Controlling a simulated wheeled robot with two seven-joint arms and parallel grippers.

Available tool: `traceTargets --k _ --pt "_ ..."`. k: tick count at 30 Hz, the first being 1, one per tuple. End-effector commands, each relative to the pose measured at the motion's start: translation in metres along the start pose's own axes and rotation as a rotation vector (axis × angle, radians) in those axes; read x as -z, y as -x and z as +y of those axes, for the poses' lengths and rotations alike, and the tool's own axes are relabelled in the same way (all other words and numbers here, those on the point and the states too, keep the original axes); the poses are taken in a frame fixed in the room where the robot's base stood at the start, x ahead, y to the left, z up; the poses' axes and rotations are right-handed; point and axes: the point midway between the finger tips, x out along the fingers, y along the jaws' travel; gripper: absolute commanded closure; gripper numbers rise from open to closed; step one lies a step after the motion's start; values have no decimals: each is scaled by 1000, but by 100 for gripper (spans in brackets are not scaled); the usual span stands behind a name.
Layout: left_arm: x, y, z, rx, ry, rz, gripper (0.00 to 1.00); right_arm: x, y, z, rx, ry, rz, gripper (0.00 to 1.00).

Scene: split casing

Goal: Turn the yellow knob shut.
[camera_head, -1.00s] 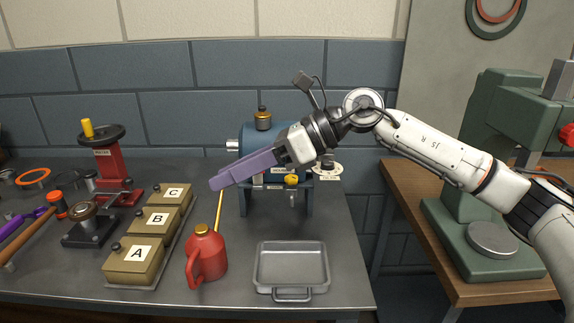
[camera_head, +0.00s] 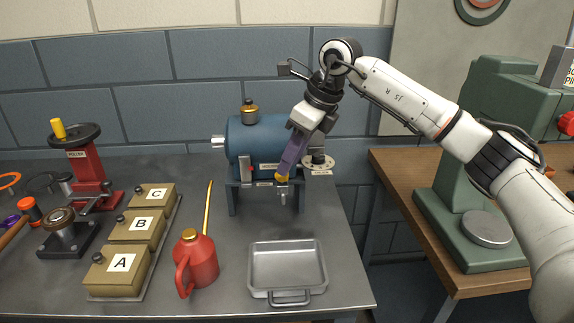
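The yellow knob (camera_head: 281,177) sits low on the front of the blue motor-like casing (camera_head: 262,140), above a small metal spout. My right gripper (camera_head: 285,170) points down at it with purple fingers. The fingertips are at the knob and overlap its upper part in this view. I cannot tell whether they touch or grip it. The fingers are seen edge-on, so the gap between them is hidden. My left gripper is not in view.
A metal tray (camera_head: 288,287) lies in front of the casing. A red oil can (camera_head: 197,262) with a long spout stands left of it. Boxes A (camera_head: 118,276), B and C are farther left. A dial (camera_head: 319,163) is just right of my gripper. A green machine (camera_head: 490,150) stands at right.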

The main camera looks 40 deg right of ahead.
Motion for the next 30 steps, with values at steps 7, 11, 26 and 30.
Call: traceTargets --k 7,11,26,30 --pt "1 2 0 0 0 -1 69 0 -26 0 0 1 0 68" --pt "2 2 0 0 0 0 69 0 -28 0 0 1 -1 68" --pt "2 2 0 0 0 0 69 0 -28 0 1 -2 -1 98" --pt "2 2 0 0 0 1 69 0 -28 1 10 -24 -1 98"
